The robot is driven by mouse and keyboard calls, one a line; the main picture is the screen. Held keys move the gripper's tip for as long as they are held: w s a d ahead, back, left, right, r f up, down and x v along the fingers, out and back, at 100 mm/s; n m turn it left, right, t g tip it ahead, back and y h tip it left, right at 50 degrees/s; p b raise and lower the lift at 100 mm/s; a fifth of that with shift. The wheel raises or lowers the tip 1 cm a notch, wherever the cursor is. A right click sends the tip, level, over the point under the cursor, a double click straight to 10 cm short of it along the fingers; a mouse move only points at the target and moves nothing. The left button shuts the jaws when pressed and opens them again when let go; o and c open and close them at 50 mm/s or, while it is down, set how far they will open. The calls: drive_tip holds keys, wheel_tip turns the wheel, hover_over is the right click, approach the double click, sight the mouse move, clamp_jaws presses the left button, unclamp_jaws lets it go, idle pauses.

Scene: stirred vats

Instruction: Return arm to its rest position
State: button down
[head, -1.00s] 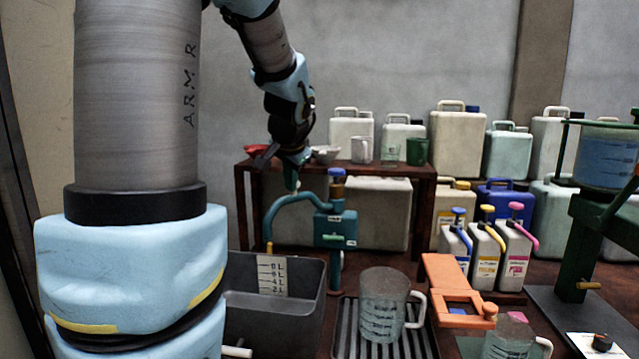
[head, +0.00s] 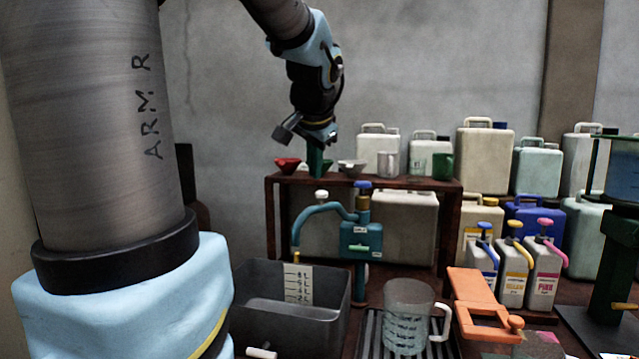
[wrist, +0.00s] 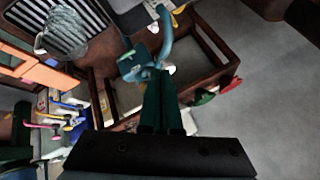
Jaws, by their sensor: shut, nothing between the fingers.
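My gripper (head: 316,162) hangs from my arm, pointing down, in front of the left part of the wooden shelf. Its green fingers are together with nothing between them. In the wrist view the shut fingers (wrist: 161,105) point toward the teal tap below. My arm comes from the top of the head view, and its large grey link fills the left side.
A shelf (head: 350,182) bears small bowls, including a red bowl (head: 288,165), and cups. Below are a teal tap (head: 360,240), a grey basin (head: 282,310) and a glass jug (head: 407,318). Jerrycans line the wall.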

drive_tip(key=shift+s+a+r, duration=0.1)
drive_tip(key=shift+s+r, duration=0.15)
drive_tip(key=shift+r, duration=0.05)
drive_tip(key=s+f+n+g, duration=0.2)
drive_tip(key=s+f, duration=0.3)
drive_tip(key=f, duration=0.3)
drive_tip(key=s+a+f+n+g, duration=0.1)
drive_tip(key=s+f, duration=0.3)
drive_tip(key=f, duration=0.5)
drive_tip(key=s+f+n+g, duration=0.2)
drive_tip(key=s+f+n, duration=0.2)
drive_tip(key=f, duration=0.4)
drive_tip(key=shift+s+a+f+g+h, duration=0.15)
drive_tip(key=shift+s+a+g+h, duration=0.2)
drive_tip(key=shift+s, duration=0.5)
